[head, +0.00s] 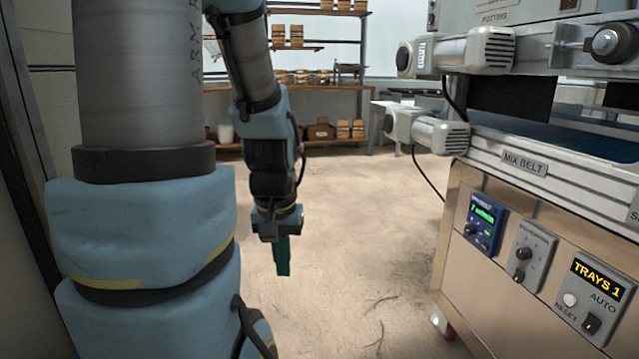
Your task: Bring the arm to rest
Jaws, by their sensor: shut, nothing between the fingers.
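My arm hangs bent at the left of the head view, with its blue-covered links in the foreground. My gripper (282,262) points down above the bare floor, left of the picture's middle. Its teal fingers are together, with nothing seen between them. The gripper is apart from the machine and the shelves.
A tray seeder (500,215) fills the right side, with a "MIX BELT" conveyor, motors and a panel reading "TRAYS 1". A shelf rack (300,87) with small boxes stands at the back. A dark frame edge is at far left. The floor (350,240) between is clear.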

